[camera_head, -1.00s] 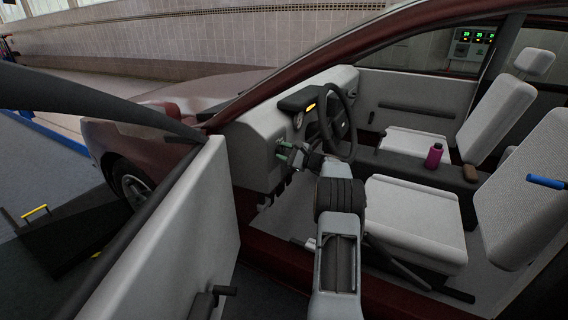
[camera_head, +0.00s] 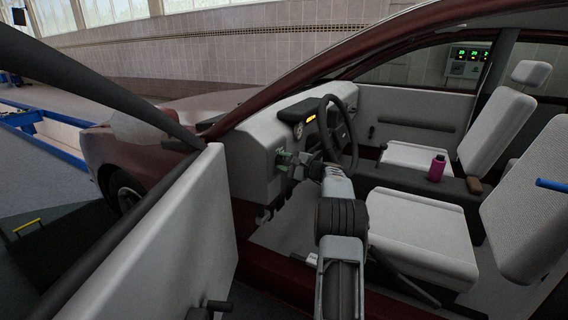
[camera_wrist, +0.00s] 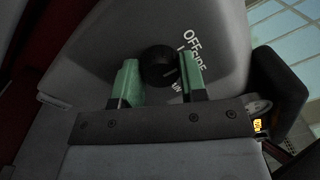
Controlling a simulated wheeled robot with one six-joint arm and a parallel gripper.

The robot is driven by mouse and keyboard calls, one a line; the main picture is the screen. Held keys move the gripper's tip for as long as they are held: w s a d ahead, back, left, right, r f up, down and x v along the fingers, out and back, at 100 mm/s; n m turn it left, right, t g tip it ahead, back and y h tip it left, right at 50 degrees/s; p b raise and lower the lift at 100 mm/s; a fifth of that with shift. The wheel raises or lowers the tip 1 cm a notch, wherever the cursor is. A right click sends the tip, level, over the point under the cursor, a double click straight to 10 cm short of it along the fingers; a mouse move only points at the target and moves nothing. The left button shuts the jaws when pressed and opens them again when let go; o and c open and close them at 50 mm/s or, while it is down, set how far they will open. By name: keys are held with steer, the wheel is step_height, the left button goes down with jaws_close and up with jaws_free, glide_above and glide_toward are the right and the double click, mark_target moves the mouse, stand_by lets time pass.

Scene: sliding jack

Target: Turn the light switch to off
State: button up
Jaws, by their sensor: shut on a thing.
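The light switch is a round black knob (camera_wrist: 157,66) on the grey dashboard, in the upper middle of the wrist view. A pale mark shows on its face. White lettering beside it includes "OFF" (camera_wrist: 191,41); the rest is partly hidden by a finger. My gripper (camera_wrist: 159,72) has its green fingertips on both sides of the knob and is shut on it. In the head view my gripper (camera_head: 284,160) is at the dashboard, left of the steering wheel (camera_head: 351,130); the knob is too small to make out there.
The open car door (camera_head: 190,225) stands to the left of my arm. The dashboard display (camera_head: 310,119) glows orange. A blue-framed pit (camera_head: 45,130) lies outside on the left.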

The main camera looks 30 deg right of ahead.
steer(key=o, duration=0.9)
steer(key=p+v, duration=0.1)
steer(key=v, duration=1.3)
steer(key=shift+p, duration=0.4)
steer(key=shift+w, duration=0.1)
